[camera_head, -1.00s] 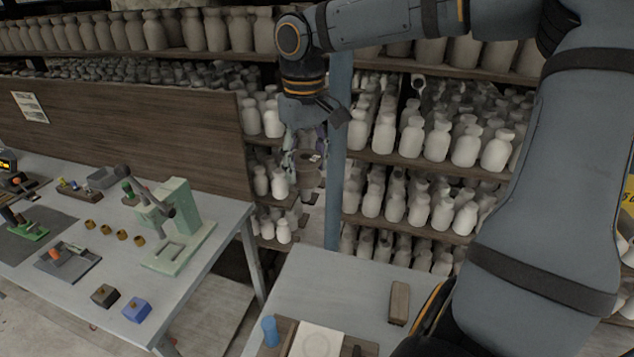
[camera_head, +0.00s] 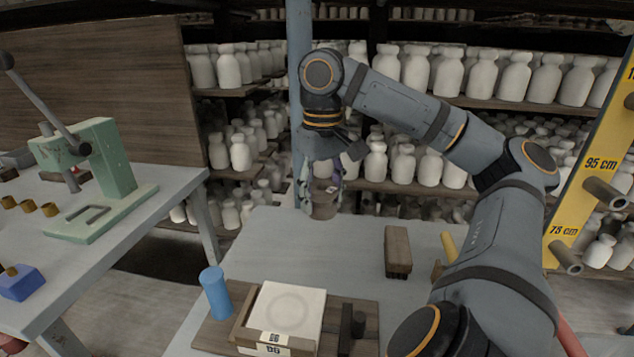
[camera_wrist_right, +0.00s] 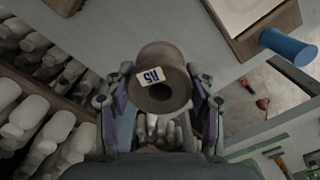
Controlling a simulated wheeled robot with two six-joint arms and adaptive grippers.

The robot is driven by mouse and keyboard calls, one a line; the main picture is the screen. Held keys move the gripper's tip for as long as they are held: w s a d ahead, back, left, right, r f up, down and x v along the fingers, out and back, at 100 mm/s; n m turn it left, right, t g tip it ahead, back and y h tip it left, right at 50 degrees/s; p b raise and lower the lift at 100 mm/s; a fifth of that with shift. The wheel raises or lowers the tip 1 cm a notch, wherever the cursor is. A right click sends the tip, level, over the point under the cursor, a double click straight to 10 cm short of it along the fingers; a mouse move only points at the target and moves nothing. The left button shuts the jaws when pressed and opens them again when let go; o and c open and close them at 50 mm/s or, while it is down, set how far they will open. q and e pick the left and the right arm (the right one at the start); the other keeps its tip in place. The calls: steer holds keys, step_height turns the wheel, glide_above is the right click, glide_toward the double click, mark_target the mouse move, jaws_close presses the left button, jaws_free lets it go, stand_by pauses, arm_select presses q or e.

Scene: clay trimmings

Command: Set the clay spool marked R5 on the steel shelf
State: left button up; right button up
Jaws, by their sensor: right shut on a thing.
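My right gripper (camera_head: 323,190) is shut on a brown clay spool (camera_head: 326,206), holding it upright at the far side of the grey work table, beside the blue-grey post. In the head view the fingers partly cover the spool. Racks with brown boards (camera_head: 395,188) stand behind it; I cannot tell which surface is the steel shelf. My left gripper is not in view.
The grey table (camera_head: 270,255) holds a wooden tray with a white square slab (camera_head: 290,305), a blue cylinder (camera_head: 216,293) and a brown block (camera_head: 397,250). A mint-green press (camera_head: 105,165) stands on the left table. A yellow height board (camera_head: 590,170) is at right. White bottles crowd the racks.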

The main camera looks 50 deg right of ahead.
steer(key=shift+w+r+p, duration=0.15)
steer(key=shift+r+p, duration=0.05)
steer(key=shift+p, duration=0.1)
steer(key=w+f+p, duration=0.1)
steer(key=w+f, duration=0.2)
steer(key=w, duration=0.1)
steer(key=w+f+p, duration=0.1)
steer(key=w+f, duration=0.2)
steer(key=w, duration=0.1)
steer(key=w+f+p, duration=0.1)
steer(key=w+f, duration=0.2)
steer(key=w, duration=0.2)
steer(key=shift+d+f, duration=0.1)
steer(key=shift+f, duration=0.05)
steer(key=shift+w+f, duration=0.15)
steer(key=f, duration=0.3)
steer(key=shift+w+f, duration=0.25)
steer(key=shift+f, duration=0.1)
steer(key=shift+s+f, duration=0.1)
steer(key=o, duration=1.4)
steer(key=shift+c, duration=0.2)
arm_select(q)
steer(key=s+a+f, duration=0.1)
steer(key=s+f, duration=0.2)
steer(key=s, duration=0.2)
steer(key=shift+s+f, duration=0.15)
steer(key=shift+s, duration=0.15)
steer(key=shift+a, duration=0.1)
